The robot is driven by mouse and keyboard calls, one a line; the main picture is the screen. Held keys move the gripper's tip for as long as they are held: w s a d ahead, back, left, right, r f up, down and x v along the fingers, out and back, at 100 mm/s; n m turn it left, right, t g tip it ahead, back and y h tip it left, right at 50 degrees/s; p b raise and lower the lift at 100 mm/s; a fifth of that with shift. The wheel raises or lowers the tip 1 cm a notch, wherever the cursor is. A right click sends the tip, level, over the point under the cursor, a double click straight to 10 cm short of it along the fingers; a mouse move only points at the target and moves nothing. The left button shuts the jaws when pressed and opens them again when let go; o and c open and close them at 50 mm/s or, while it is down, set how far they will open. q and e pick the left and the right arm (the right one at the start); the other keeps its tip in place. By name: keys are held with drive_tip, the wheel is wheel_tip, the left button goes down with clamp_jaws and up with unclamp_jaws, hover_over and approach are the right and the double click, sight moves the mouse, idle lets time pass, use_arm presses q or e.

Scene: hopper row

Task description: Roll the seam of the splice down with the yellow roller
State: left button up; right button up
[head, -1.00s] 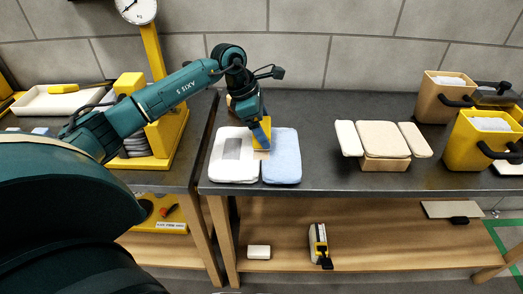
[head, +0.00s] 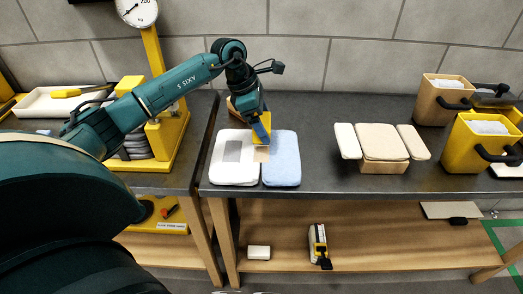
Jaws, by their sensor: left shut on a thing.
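A white pad (head: 233,171) and a light blue pad (head: 282,162) lie side by side on the dark bench, their edges meeting in a seam. A small tan patch (head: 262,154) shows at the seam. My left gripper (head: 262,132) is above the far part of the seam, shut on a yellow thing (head: 260,120), which looks like the yellow roller. My right gripper is out of view.
A grey patch (head: 233,151) lies on the white pad. A brown object (head: 235,108) stands behind it. A tan padded block (head: 383,142) with side flaps and yellow and tan bins (head: 478,150) stand to the right. A yellow scale stand (head: 160,140) is to the left. Bench between is clear.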

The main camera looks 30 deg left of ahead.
use_arm(q)
wheel_tip(320, 180, up, 4)
drive_tip(key=p, duration=0.3)
drive_tip(key=shift+r, duration=0.15)
drive_tip(key=shift+w, duration=0.1)
idle(0.4)
